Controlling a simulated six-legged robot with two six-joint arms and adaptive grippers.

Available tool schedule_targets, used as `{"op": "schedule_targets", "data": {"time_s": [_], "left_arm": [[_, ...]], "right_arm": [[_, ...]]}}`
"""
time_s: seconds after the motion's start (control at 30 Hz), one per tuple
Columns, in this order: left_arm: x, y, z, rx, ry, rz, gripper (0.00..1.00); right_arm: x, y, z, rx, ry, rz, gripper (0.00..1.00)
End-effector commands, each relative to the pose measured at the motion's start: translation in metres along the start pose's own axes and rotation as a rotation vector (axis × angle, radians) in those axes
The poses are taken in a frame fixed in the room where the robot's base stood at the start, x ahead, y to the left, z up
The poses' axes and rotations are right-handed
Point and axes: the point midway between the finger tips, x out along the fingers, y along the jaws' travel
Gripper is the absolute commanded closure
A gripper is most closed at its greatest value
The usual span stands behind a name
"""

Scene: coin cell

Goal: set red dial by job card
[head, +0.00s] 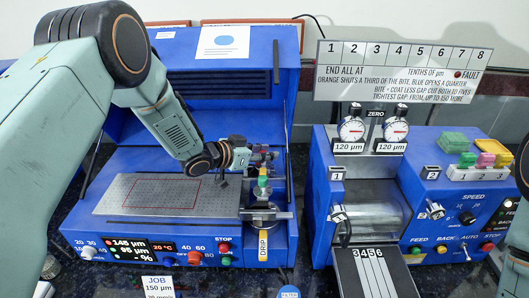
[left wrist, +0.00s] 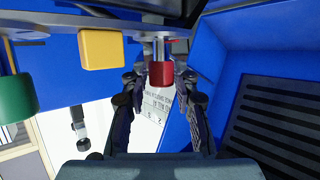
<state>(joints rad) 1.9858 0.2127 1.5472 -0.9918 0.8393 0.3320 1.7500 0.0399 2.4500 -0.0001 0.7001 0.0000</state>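The left wrist view shows a small red cylinder (left wrist: 160,73) on a metal stem, between or just beyond the fingertips of my left gripper (left wrist: 160,82). A narrow gap shows on each side of it, and the fingers stand apart. In the head view my left gripper (head: 262,157) is over the back right of the coating bench (head: 130,160), by the metal applicator (head: 264,212); the red piece is hard to make out there. The job card (head: 157,287) at the bottom edge reads 150 µm; its lower line is partly cut off. My right gripper is not in view.
A yellow block (left wrist: 101,48) and a green one (left wrist: 15,98) are beside the red cylinder. The bench panel has knobs and a lit display (head: 126,250) reading 145 µm. A roller press (head: 375,215) stands to the right, under a rule sign (head: 403,72).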

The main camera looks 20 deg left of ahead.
Motion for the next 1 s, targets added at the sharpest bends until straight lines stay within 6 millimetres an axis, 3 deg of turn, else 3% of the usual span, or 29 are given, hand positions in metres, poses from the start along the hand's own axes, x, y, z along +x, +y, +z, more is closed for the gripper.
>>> {"op": "schedule_targets", "data": {"time_s": [0.3,1.0], "left_arm": [[-0.0004,-0.0003,0.0002,0.000,-0.001,-0.001,1.00],[-0.0006,-0.0008,0.0019,0.023,-0.004,0.059,1.00]], "right_arm": [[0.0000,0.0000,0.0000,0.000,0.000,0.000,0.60],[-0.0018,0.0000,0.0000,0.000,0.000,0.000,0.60]]}}
